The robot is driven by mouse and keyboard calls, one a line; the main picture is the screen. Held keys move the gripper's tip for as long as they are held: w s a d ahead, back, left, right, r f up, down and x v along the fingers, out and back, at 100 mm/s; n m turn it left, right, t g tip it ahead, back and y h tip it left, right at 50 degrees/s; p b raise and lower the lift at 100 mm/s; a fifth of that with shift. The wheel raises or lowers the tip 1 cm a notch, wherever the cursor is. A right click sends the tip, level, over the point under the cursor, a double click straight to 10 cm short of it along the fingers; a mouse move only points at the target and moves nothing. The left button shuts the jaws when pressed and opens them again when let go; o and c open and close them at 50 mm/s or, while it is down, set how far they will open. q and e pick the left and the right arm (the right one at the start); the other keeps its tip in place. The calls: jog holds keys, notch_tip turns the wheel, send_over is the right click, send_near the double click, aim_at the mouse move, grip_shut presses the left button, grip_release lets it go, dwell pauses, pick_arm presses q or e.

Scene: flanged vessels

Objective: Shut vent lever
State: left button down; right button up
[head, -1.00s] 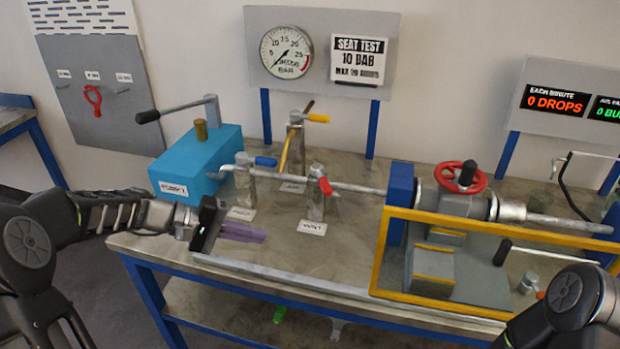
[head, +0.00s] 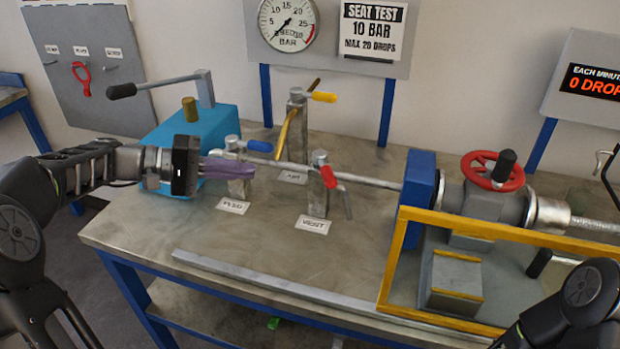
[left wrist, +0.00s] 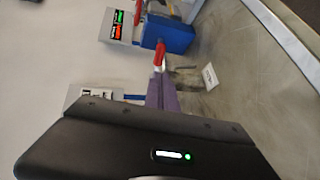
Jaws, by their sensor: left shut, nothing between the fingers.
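The vent lever (head: 329,177) is red and sits on top of a grey valve post (head: 318,198) behind the label reading VENT (head: 312,225). The red lever also shows in the left wrist view (left wrist: 159,56), just beyond my fingertips. My left gripper (head: 250,171) has purple fingers, which are shut and empty. It points right, in front of the feed valve with the blue lever (head: 260,146), and partly hides that valve's post. A clear gap separates the fingertips from the red lever in the head view. My right gripper is out of view; only part of my right arm shows.
A yellow-levered valve (head: 323,97) stands behind. A blue pump box (head: 172,140) with a long handle stands at left. A yellow guard frame (head: 500,231) and a vessel with a red handwheel (head: 492,171) stand at right.

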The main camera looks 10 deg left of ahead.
aim_at(323, 177)
pick_arm(q)
jog(key=shift+s+r, duration=0.1)
jog(key=shift+s, duration=0.05)
jog(key=p+x, duration=0.3)
jog(key=x, duration=1.1)
